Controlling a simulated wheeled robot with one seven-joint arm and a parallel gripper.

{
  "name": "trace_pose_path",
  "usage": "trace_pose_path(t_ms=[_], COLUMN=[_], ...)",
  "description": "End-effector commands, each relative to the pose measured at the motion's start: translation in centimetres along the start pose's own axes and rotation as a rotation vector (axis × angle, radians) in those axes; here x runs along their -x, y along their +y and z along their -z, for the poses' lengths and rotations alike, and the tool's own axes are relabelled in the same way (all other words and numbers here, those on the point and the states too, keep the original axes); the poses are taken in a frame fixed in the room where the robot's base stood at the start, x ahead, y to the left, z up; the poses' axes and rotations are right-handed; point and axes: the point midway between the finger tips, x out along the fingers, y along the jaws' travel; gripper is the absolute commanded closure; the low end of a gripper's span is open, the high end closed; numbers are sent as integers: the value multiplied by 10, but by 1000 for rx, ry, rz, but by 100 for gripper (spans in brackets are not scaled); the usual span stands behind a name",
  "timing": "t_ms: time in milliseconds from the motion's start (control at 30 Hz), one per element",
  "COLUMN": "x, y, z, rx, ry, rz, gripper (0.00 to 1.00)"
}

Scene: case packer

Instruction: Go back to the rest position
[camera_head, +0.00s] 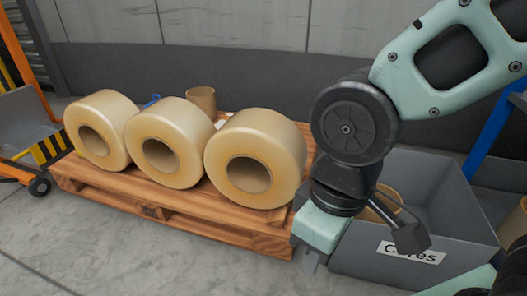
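My arm comes in from the upper right, and my gripper (313,262) hangs at its lower end, pointing down. It is in front of the left side of a grey bin (455,268) with a white label that seems to read "Cores". The gripper's fingers are small and partly hidden, so I cannot tell whether they are open or shut. I see nothing held in it. The arm hides part of the bin and of the pallet's right end.
Three large tan rolls (256,160) lie on their sides on a wooden pallet (165,212). A brown core (202,98) stands behind them. A tan ring-like piece shows inside the bin. An orange wheeled cart (22,178) is at left. The grey floor (110,255) in front is clear.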

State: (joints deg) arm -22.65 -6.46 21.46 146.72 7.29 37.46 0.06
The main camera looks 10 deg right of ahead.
Motion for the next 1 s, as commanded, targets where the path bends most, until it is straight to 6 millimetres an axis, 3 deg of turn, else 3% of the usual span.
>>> trace_pose_path(t_ms=[33,167,1000], x=[17,52,320], y=[-1,-2,-13], z=[1,2,10], rx=[-1,-1,-1], ry=[0,0,0], rz=[0,0,1], gripper=[71,71,71])
